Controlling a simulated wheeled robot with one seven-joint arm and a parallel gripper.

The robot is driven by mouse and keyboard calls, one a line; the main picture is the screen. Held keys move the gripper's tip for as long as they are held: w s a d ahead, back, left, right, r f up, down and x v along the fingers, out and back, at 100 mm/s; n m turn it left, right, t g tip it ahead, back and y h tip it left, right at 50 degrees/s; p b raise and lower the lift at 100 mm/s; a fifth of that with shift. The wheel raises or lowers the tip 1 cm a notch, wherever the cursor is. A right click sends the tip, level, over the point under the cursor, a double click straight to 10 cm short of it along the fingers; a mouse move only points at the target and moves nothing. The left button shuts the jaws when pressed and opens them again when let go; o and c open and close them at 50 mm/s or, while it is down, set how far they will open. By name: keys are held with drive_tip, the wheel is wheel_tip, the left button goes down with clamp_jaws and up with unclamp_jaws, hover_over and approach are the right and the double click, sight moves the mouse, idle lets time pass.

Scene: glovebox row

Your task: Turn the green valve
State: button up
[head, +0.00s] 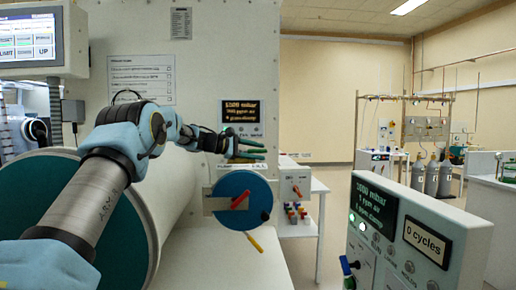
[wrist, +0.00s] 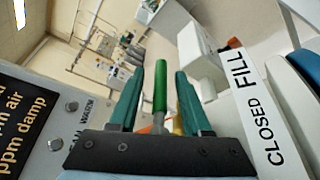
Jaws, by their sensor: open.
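The green valve shows in the wrist view as a long green lever (wrist: 160,86) on a metal stem. It lies between the two teal fingers of my gripper (wrist: 157,98), with a gap to each finger visible. My gripper is open around the lever and does not pinch it. In the head view my gripper (head: 254,150) is beside the white wall, just above the blue round door. There the lever cannot be told apart from the green fingers. A label reading "CLOSED FILL" (wrist: 262,110) is to the right of the fingers in the wrist view.
A blue round door (head: 232,188) with a red handle (head: 241,200) is below my gripper, and a yellow handle (head: 254,242) hangs under it. A black display (head: 238,111) is above. A grey panel (head: 432,225) stands front right. Floor shows between the benches.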

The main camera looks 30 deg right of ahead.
drive_tip(key=shift+d+f, duration=0.1)
drive_tip(key=shift+d, duration=0.1)
clamp_jaws()
idle(0.3)
idle(1.1)
